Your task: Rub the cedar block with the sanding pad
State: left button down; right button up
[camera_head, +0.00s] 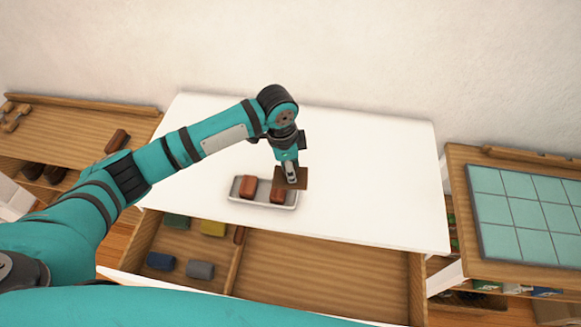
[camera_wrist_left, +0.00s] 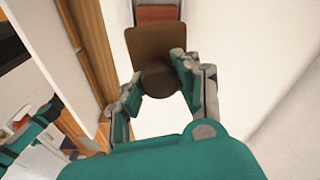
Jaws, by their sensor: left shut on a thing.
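My left gripper (camera_head: 291,170) reaches down over the white table and is shut on the sanding pad (camera_head: 300,181), a flat brown plate. In the left wrist view the fingers (camera_wrist_left: 158,84) close around the dark round knob of the pad (camera_wrist_left: 157,44). Below it a shallow white tray (camera_head: 262,204) holds two red-brown blocks, a left one (camera_head: 248,187) and a right one (camera_head: 277,195). The pad overlaps the right block in the head view; I cannot tell whether they touch. A red-brown block (camera_wrist_left: 158,14) shows beyond the pad. Which block is cedar is unclear.
The white table (camera_head: 370,170) is otherwise clear. An open wooden drawer (camera_head: 320,262) below its front edge holds several coloured blocks in its left part. A wooden side unit at left bears another red-brown block (camera_head: 116,141). At right a unit carries a tiled panel (camera_head: 525,205).

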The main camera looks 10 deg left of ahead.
pick_arm(q)
jog(key=shift+w+d+r, duration=0.1)
jog(key=shift+w+r, duration=0.05)
jog(key=shift+r, duration=0.65)
jog(key=shift+s+r, duration=0.25)
jog(key=shift+r, duration=0.15)
jog(key=shift+w+f, duration=0.1)
jog(key=shift+w, duration=0.05)
